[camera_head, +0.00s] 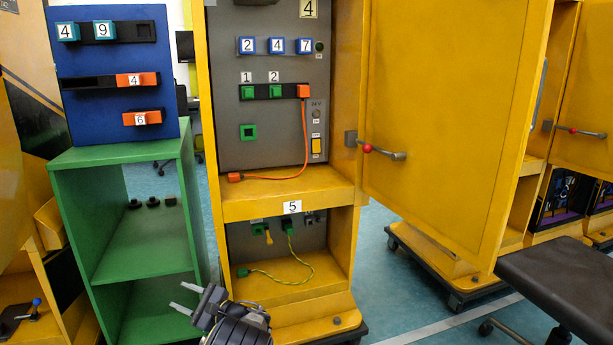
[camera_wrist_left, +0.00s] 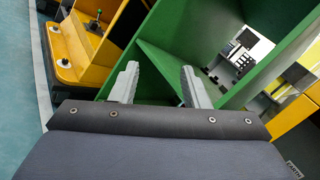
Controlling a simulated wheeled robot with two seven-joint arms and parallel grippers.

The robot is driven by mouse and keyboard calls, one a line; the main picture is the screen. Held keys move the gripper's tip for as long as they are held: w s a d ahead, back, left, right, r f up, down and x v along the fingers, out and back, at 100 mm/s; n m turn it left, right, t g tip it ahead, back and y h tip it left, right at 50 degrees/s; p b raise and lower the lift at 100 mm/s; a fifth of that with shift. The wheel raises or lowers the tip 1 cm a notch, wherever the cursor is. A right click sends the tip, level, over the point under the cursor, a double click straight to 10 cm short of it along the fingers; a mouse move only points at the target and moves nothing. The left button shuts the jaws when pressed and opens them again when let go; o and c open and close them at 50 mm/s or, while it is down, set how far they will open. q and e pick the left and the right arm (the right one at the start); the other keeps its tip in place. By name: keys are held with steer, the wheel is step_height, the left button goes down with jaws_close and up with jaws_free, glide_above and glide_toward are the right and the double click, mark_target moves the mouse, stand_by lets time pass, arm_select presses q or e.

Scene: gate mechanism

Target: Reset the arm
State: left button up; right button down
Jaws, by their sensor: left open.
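My left gripper (camera_head: 188,299) is open and empty, low at the bottom of the head view, in front of the green shelf and left of the yellow cabinet's base. Its two grey fingers also show apart in the left wrist view (camera_wrist_left: 160,85), with the green shelf (camera_wrist_left: 160,62) beyond them. The yellow cabinet (camera_head: 290,207) stands with its door (camera_head: 445,110) swung open to the right. The door carries a handle with a red ball (camera_head: 367,148). My right gripper is not in view.
The green shelf (camera_head: 120,157) bears a blue panel (camera_head: 105,65) with numbered blocks. The grey cabinet panel (camera_head: 280,145) has numbered modules and an orange cable (camera_head: 306,140). A green-yellow cable (camera_head: 285,278) lies in the lower compartment. A dark stool (camera_head: 565,290) stands at right.

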arm_select(q)
steer(key=s+a+r+n+g+h, duration=0.1)
steer(key=s+a+n+g+h, duration=0.35)
steer(key=s+a, duration=0.4)
steer(key=s+r+n+g+h, duration=0.1)
steer(key=s+n+g+h, duration=0.35)
steer(key=s, duration=0.75)
steer(key=s+d+r+n+t+h, duration=0.2)
steer(key=s+d+n+t+h, duration=0.15)
steer(key=s+d, duration=0.4)
steer(key=s+d+r+n+t+h+p, duration=0.1)
steer(key=s+d+r+n+t+h, duration=0.15)
steer(key=s+d+h, duration=0.45)
steer(key=s+d+r+n+t+h, duration=0.25)
steer(key=s+d, duration=0.25)
steer(key=s, duration=0.4)
step_height(320, 180, up, 38)
steer(key=p, duration=3.8)
steer(key=shift+w+d, duration=0.2)
steer(key=shift+m, duration=0.25)
